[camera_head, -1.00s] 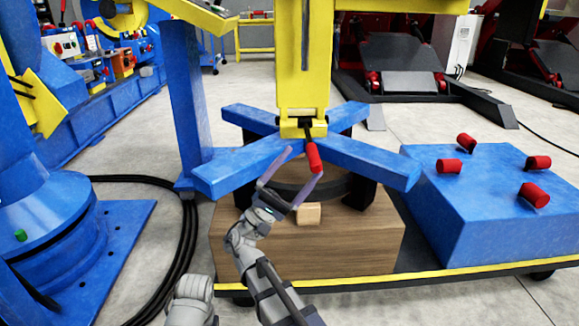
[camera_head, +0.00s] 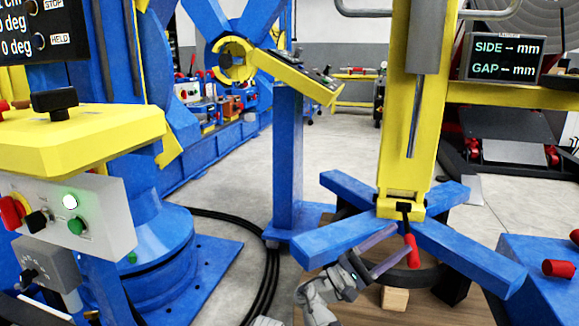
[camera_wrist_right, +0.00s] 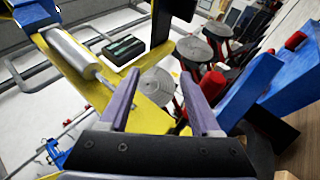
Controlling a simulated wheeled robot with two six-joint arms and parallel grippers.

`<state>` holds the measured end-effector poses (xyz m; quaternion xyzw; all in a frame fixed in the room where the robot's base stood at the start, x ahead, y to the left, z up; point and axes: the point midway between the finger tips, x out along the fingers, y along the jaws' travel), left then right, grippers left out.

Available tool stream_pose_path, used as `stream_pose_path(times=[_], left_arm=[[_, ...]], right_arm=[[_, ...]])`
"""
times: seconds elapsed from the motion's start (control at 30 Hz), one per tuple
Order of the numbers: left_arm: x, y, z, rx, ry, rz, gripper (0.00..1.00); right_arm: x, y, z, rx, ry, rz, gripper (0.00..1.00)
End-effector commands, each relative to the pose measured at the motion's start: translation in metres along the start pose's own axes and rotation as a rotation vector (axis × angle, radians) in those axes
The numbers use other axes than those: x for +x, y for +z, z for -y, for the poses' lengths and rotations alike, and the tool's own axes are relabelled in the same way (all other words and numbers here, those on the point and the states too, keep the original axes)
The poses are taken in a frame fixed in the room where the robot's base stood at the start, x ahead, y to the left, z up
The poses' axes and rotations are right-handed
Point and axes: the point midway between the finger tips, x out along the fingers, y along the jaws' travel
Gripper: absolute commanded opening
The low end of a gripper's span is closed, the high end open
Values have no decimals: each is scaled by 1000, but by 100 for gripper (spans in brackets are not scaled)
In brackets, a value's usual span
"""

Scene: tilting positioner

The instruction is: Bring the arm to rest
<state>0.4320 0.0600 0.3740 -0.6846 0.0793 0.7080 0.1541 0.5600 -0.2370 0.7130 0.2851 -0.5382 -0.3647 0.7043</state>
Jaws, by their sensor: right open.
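My right gripper (camera_head: 402,238) is open, with its two purple fingers pointing up toward the yellow column (camera_head: 405,120). A red-gripped lever (camera_head: 411,250) hangs at the foot of that column. One finger overlaps the lever in the head view, and I cannot tell whether they touch. In the right wrist view my right gripper (camera_wrist_right: 160,74) has its fingers wide apart and nothing held between them. My left gripper is not in view.
Blue crossed legs (camera_head: 340,237) spread around the column foot, close to my right arm. A small wooden block (camera_head: 395,298) lies below. A blue box with red knobs (camera_head: 535,268) stands at right. A control panel (camera_head: 75,215) stands at left. Black cables (camera_head: 272,265) cross the floor.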

Motion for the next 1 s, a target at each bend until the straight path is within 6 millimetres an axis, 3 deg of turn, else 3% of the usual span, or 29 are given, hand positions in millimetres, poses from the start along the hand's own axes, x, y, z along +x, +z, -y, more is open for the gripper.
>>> stream_pose_path(times=[0.03, 0.47, 0.77, 1.0], left_arm=[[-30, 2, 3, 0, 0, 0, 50], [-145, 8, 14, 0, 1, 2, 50], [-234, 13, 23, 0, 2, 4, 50], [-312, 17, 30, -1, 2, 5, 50]], right_arm=[[15, 7, -12, 8, -50, -20, 64], [41, 21, -12, 71, -496, -173, 64], [35, 39, -26, 104, -838, -268, 64], [14, 62, -54, 120, -1144, -336, 64]])
